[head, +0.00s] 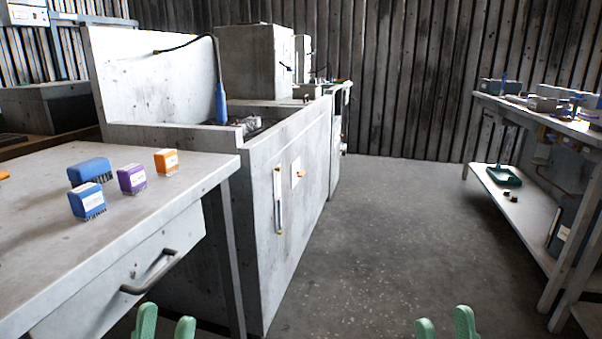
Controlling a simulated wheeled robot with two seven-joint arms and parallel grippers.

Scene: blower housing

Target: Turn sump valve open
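A small orange handle on a pale plate, which looks like the sump valve (300,174), sits on the front side of the grey tank (262,205). A clear upright tube with yellowish ends, like a sight gauge (278,200), is fixed to the left of it. My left gripper (165,325) shows at the bottom edge, its two green fingers apart with nothing between them. My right gripper (445,325) also shows at the bottom edge, fingers apart and empty. Both are well short of the valve. Their lower parts are cut off by the frame.
A grey workbench (215,165) with a drawer handle (150,272) stands at the left, in front of the tank. It bears blue, purple and orange blocks. A shelved table (535,112) stands at the right. The floor (400,235) between is clear.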

